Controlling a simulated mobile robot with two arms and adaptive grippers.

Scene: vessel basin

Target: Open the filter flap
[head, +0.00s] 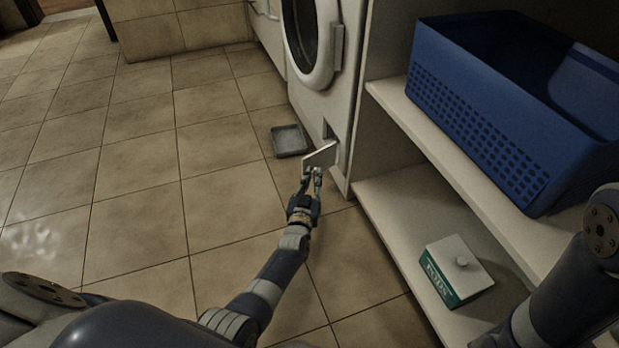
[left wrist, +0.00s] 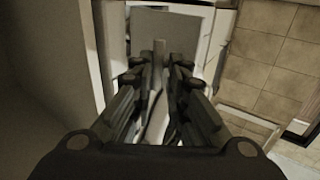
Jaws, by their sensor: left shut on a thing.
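The filter flap (head: 321,155) is a small light panel low on the front of the white washing machine (head: 312,103). It stands swung out from the machine, with a dark opening (head: 328,131) showing behind it. My left gripper (head: 313,174) is shut on the flap at its near edge. In the left wrist view the flap (left wrist: 171,32) is a grey panel straight ahead, and my left gripper's fingers (left wrist: 160,66) close together just below it. Their exact contact is hard to make out. My right gripper is not in view; only part of the right arm shows.
A shallow grey tray (head: 289,140) lies on the tiled floor left of the flap. A shelf unit (head: 440,140) stands close to the right, with a blue basket (head: 480,115) on top and a green and white box (head: 447,283) below. The floor at left is clear.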

